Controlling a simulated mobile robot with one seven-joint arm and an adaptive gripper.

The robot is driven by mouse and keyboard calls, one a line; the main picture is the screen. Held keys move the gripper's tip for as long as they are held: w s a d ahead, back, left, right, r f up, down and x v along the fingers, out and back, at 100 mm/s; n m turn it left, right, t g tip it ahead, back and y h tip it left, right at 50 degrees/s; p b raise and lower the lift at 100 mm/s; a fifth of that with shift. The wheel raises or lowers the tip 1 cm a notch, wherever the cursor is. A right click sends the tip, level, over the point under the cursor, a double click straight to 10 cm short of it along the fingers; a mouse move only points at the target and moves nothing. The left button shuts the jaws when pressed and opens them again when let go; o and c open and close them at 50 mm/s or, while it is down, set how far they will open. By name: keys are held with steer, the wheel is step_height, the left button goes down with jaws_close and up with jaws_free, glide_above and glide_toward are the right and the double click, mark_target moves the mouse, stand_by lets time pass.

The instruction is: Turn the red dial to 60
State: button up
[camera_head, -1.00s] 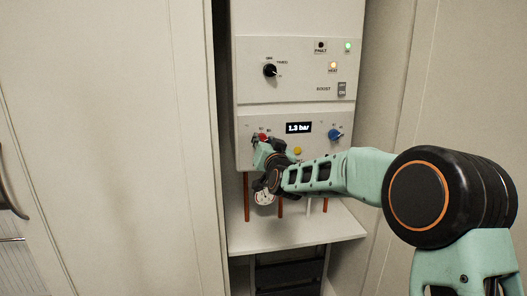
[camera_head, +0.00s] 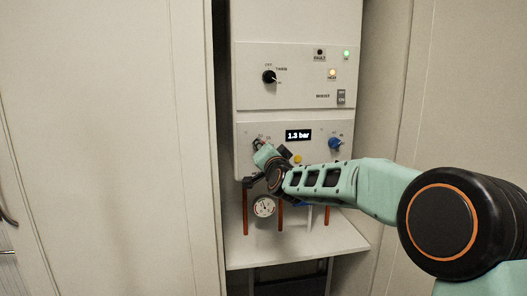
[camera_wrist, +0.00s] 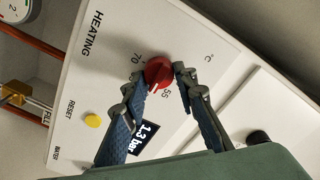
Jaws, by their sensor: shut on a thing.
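The red dial (camera_wrist: 158,72) sits on the white heating panel (camera_wrist: 85,75) in the wrist view, with the numbers 70 and 55 and a °C mark printed around it. My gripper (camera_wrist: 160,79) has its dark fingertips on two sides of the dial and is shut on it. I cannot tell exactly where the dial points. In the head view my gripper (camera_head: 261,149) is at the lower left of the panel (camera_head: 250,132) and hides the dial.
A yellow reset button (camera_head: 298,160), a 1.3 bar display (camera_head: 298,135) and a blue dial (camera_head: 335,143) are to the right. A black timer knob (camera_head: 269,77) is above. A round gauge (camera_head: 264,207) and copper pipes (camera_head: 245,212) are below. Cabinet walls stand close on both sides.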

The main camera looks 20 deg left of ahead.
steer(key=o, duration=1.1)
steer(key=shift+s+d, duration=0.1)
steer(key=v, duration=1.1)
steer(key=shift+s+d, duration=0.1)
steer(key=shift+s, duration=0.3)
